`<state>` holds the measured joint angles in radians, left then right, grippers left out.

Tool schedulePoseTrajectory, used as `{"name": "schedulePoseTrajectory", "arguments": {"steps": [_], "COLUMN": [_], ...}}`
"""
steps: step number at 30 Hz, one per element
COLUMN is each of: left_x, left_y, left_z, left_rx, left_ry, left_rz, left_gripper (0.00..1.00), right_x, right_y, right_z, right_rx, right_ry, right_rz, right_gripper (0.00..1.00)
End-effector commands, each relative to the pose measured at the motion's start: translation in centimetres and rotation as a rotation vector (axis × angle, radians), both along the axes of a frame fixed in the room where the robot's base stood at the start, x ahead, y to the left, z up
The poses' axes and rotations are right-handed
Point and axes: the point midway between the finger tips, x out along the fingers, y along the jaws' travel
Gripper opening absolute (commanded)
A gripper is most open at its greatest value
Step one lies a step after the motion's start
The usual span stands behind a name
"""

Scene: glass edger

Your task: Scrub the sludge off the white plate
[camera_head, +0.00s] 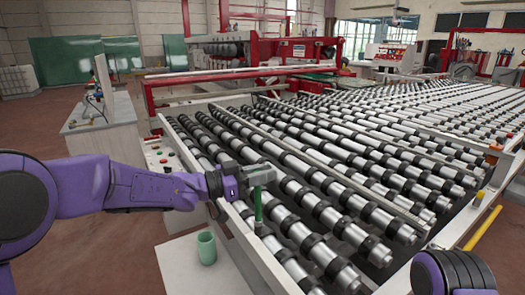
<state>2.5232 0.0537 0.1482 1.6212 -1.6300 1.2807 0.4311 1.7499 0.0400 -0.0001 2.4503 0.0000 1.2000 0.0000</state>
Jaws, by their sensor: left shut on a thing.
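My purple left arm reaches in from the left, and its gripper (262,176) is shut on a slim green handle (258,205) that hangs upright below it. The handle's lower end is over the near edge of the roller conveyor; I cannot tell whether it touches anything. A flat white plate-like surface (183,262) lies at the lower middle, left of and below the gripper. I cannot make out any sludge on it. Only a dark and purple part of my right arm shows at the lower right; its gripper is out of view.
A pale green cup (207,248) stands on the white surface. The roller conveyor (330,215) fills the middle and right. A small panel with buttons (163,157) is at its left corner. A grey cabinet (105,130) stands further left, with open reddish floor between.

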Motion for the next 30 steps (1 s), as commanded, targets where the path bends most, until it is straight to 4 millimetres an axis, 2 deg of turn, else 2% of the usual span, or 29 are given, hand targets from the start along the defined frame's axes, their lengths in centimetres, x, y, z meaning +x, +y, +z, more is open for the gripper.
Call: {"name": "schedulePoseTrajectory", "arguments": {"steps": [1,12,30], "left_x": [0.0,0.0,0.0], "left_y": [0.0,-0.2,-0.2], "left_z": [0.9,3.8,3.9], "left_rx": [0.0,-0.001,-0.001], "left_ry": [0.0,0.0,0.0], "left_rz": [0.0,-0.003,-0.003], "left_gripper": [0.0,0.0,0.0], "right_x": [0.0,0.0,0.0], "right_y": [0.0,0.0,0.0], "right_z": [0.9,3.4,3.4], "right_rx": [0.0,0.0,0.0], "right_ry": [0.0,0.0,0.0], "right_rz": [0.0,0.0,0.0], "right_gripper": [0.93,0.93,0.93]}}
